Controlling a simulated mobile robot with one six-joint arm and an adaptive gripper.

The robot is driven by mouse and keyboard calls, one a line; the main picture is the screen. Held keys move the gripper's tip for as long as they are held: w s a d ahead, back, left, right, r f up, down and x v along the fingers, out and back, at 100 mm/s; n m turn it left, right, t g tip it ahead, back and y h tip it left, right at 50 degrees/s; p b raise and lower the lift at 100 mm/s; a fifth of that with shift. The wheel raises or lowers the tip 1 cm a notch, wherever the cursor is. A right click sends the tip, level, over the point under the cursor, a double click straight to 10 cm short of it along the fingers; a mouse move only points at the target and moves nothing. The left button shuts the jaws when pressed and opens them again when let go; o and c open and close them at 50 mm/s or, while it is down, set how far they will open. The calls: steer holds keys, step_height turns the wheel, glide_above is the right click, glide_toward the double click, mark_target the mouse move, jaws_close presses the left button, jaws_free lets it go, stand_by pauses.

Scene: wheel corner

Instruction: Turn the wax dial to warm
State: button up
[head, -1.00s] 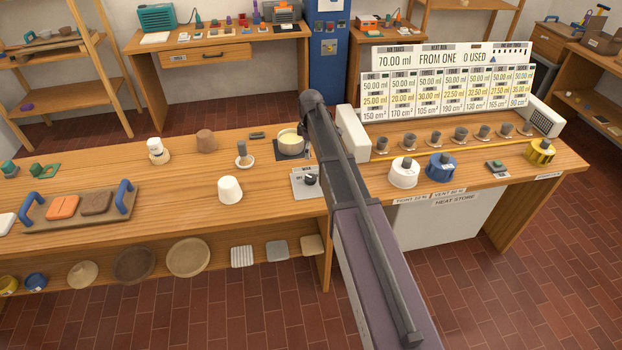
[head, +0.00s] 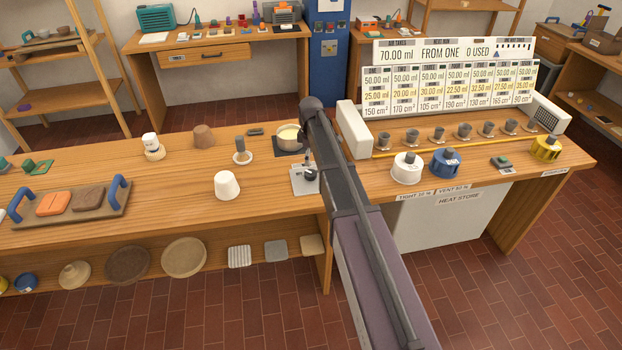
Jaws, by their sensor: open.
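The wax dial is a small dark knob (head: 311,175) on a light grey plate (head: 303,188) near the front edge of the bench. A pot of pale yellow wax (head: 288,137) stands on a dark square behind it. My gripper (head: 309,167) points down at the knob, with its fingertips close around or just over it. It is small and partly hidden by my arm, so contact cannot be told. The gripper is open. The plate's markings and the knob's setting are too small to read.
A white cup (head: 227,186) stands left of the dial plate. A tray with blue handles (head: 70,203) lies at left.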

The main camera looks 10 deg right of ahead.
mark_target(311, 173)
steer(key=shift+f+b, duration=3.75)
steer(key=shift+f, duration=0.25)
steer(key=c, duration=1.2)
steer(key=shift+o, duration=0.2)
steer(key=shift+d, duration=0.15)
